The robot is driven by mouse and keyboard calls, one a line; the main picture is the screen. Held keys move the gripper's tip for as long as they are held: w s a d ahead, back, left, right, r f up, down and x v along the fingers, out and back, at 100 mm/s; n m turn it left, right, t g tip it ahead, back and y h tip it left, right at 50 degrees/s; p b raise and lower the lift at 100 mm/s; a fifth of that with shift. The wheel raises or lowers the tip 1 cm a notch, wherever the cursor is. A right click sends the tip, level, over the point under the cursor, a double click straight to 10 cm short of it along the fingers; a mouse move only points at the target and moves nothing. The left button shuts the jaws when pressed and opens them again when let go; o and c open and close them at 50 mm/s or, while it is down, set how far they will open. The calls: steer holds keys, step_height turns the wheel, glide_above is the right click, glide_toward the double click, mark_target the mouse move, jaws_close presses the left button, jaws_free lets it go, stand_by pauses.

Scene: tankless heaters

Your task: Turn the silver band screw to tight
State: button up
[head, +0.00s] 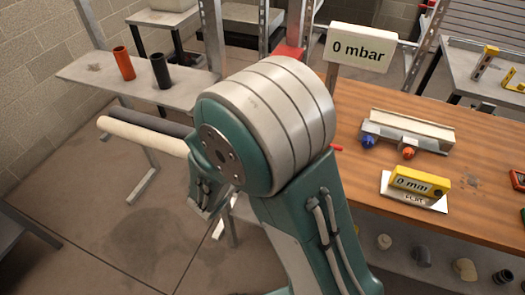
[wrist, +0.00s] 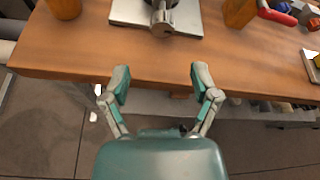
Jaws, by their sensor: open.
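My gripper (wrist: 160,80) is open and empty in the wrist view. Its two fingers are spread wide over the front edge of the wooden bench (wrist: 80,40). Ahead of the fingers, a grey metal fitting (wrist: 163,24) stands on a white plate (wrist: 188,20), cut off by the top edge. The fingertips are apart from it. I cannot tell whether the silver band screw is on this fitting. In the head view my arm blocks that part of the bench, so neither the fitting nor the screw can be made out there.
Orange-brown pieces (wrist: 240,12) and (wrist: 65,8) flank the plate, with a red-handled tool (wrist: 277,14) at right. In the head view, a "0 mbar" sign (head: 360,47), a yellow gauge (head: 420,182) and a grey rail piece (head: 410,130) stand on the bench. Pipe fittings sit on the shelf below.

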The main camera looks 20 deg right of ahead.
steer(key=x, duration=1.1)
steer(key=shift+r, duration=0.1)
jaws_close()
